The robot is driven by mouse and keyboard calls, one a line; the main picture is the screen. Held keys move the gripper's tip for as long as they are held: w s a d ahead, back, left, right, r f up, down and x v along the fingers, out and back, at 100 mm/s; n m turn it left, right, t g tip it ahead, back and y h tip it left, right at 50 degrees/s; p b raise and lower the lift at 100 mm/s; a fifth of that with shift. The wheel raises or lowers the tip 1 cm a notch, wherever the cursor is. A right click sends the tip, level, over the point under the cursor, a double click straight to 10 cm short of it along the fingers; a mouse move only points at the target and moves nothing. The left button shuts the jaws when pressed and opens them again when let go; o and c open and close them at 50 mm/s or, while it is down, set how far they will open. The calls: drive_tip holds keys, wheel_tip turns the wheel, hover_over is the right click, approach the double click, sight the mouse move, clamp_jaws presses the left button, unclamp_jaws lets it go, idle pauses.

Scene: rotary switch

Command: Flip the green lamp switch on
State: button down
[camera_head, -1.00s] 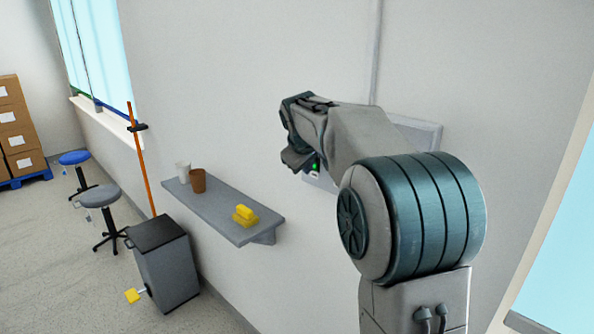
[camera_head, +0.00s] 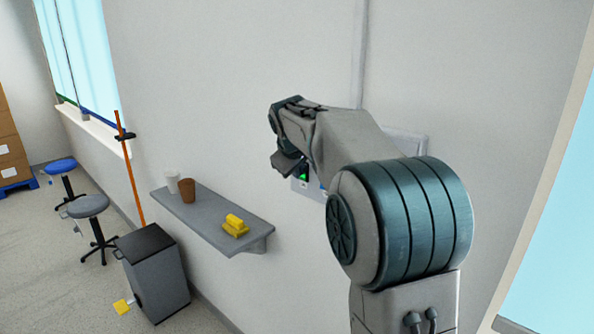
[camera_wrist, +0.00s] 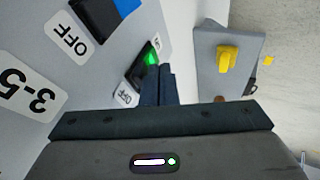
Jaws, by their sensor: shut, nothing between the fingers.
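The green lamp switch (camera_wrist: 149,59) is a lit green rocker in a dark frame on a grey wall panel (camera_wrist: 55,62). It also shows in the head view (camera_head: 304,173), partly hidden by my gripper. My gripper (camera_wrist: 158,70) is shut and empty, its fingertips at the lower right edge of the green switch in the wrist view. I cannot tell whether they touch it. A small white label (camera_wrist: 125,96) sits beside the switch.
The panel carries an "OFF" label (camera_wrist: 68,38) and a blue switch (camera_wrist: 122,8). A wall shelf (camera_head: 215,222) holds a white cup (camera_head: 171,182), a brown cup (camera_head: 188,191) and a yellow object (camera_head: 235,225). A grey bin (camera_head: 152,275) stands below.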

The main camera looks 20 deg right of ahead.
drive_tip(key=s+a+r+b, duration=0.2)
drive_tip(key=s+a+r, duration=0.4)
drive_tip(key=s, duration=0.2)
drive_tip(key=shift+s+a+r+b, duration=0.15)
drive_tip(key=shift+s+a+b, duration=0.15)
drive_tip(key=shift+s+b, duration=0.1)
drive_tip(key=s+d+f+m+g+y, duration=0.1)
drive_tip(key=s+f+m+g, duration=0.1)
drive_tip(key=s+f, duration=1)
drive_tip(key=s+d+f+m+g+y, duration=0.1)
drive_tip(key=s+f+m+g, duration=0.1)
drive_tip(key=s+f, duration=1)
drive_tip(key=s+m, duration=0.1)
drive_tip(key=s, duration=0.3)
drive_tip(key=shift+s+d+m+y, duration=0.15)
drive_tip(key=shift+s+m+y, duration=0.05)
drive_tip(key=shift+m+y, duration=0.1)
drive_tip(key=shift+f, duration=0.1)
